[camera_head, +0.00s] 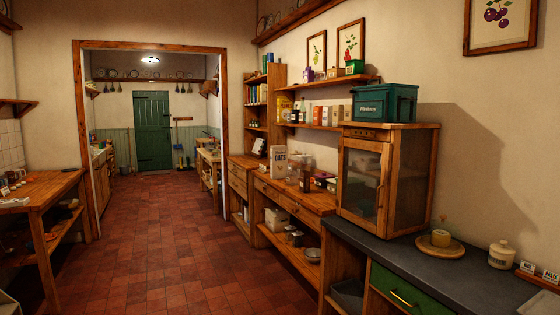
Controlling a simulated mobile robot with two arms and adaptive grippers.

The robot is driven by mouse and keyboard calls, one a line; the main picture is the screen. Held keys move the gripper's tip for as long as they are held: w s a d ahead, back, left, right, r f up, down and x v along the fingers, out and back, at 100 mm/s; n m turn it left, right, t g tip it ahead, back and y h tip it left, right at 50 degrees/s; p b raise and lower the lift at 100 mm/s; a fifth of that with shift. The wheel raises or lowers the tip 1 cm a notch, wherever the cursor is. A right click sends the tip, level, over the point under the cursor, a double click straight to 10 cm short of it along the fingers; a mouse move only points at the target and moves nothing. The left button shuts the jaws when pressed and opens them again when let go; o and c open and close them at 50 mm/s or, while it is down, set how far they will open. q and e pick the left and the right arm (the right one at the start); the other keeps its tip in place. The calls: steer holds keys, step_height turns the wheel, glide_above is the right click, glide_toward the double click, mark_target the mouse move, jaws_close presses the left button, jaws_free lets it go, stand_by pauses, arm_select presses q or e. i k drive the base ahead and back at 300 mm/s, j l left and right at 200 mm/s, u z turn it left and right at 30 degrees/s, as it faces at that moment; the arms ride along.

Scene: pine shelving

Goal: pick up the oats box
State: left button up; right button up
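The oats box (278,162) is a pale upright carton with dark "OATS" lettering. It stands on the wooden sideboard along the right wall, at mid-distance in the head view. Clear and dark containers stand just to its right. Neither of my grippers shows in this view, and nothing is seen touching the box.
Shelves with jars and boxes hang above the sideboard (300,197). A wooden table (45,188) stands at left. The red tiled floor (165,245) between is clear.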

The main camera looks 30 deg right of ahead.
mark_target(279, 154)
steer(key=i+z, duration=0.1)
steer(key=z, duration=0.45)
steer(key=i+j+z, duration=0.3)
steer(key=i+z, duration=0.15)
steer(key=i, duration=0.15)
steer(key=i+j+z, duration=0.45)
steer(key=i+j, duration=0.8)
steer(key=i+j+z, duration=0.1)
steer(key=i+j, duration=0.65)
steer(key=j, duration=0.2)
